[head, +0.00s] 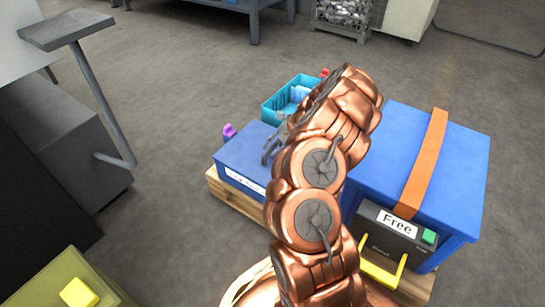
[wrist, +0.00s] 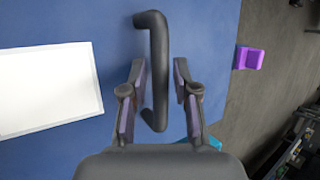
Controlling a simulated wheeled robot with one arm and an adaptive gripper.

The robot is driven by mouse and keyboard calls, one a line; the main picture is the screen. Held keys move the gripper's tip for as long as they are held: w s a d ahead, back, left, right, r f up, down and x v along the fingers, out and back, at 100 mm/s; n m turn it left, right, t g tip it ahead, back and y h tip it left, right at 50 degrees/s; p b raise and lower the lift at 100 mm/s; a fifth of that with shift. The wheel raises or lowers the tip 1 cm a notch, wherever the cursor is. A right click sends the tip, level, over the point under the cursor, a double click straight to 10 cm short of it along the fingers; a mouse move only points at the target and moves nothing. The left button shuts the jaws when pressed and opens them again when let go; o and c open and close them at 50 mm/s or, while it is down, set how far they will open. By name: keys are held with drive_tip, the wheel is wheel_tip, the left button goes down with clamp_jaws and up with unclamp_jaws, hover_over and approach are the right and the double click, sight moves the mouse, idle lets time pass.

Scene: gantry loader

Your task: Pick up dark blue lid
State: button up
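The dark blue lid (head: 243,148) is the top of a low blue box on a wooden pallet, left of my arm in the head view. In the wrist view the lid (wrist: 60,25) fills the left and middle, with a dark grey bar handle (wrist: 158,40) on it. My gripper (wrist: 159,68) is open, its two fingers on either side of the handle with gaps showing. In the head view my gripper (head: 274,146) is over the lid, partly hidden by my arm. Whether the fingers touch the lid surface cannot be told.
A large blue box (head: 455,155) with an orange strap (head: 424,160) and a "Free" label stands at right. A teal crate (head: 272,108) lies behind the lid. A purple piece (head: 229,131) sits at the lid's far edge.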

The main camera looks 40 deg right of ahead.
clamp_jaws()
drive_tip(key=shift+r, duration=0.1)
idle(0.4)
